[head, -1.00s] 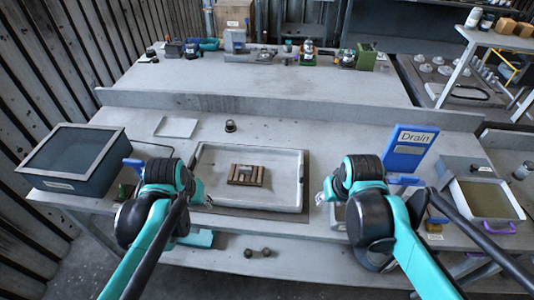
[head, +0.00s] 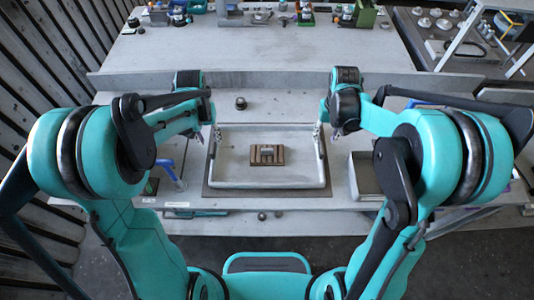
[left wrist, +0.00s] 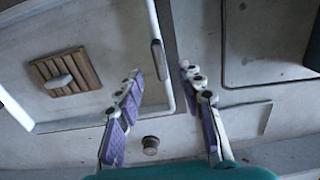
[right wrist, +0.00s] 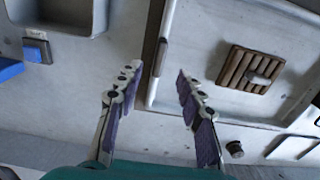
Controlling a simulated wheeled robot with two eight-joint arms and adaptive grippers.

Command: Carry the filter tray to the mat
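The filter tray (head: 268,184), a wide, shallow, pale tray, lies flat on the bench in the head view. A brown slatted block (head: 267,155) with a grey piece on top lies inside it. A thin dark mat (head: 208,186) shows under and around the tray's edges. My left gripper (head: 214,137) is at the tray's left side, and my right gripper (head: 318,136) is at its right side. In the left wrist view, the open fingers (left wrist: 160,76) stand either side of the rim line. The right wrist view shows open fingers (right wrist: 156,74) likewise. Contact cannot be told.
A small round dark knob (head: 240,103) stands behind the tray. A grey bin (head: 364,176) sits to the right, close to my right arm. A raised ledge (head: 270,84) crosses behind, with several machine parts on the rear bench. My arms cover both bench ends.

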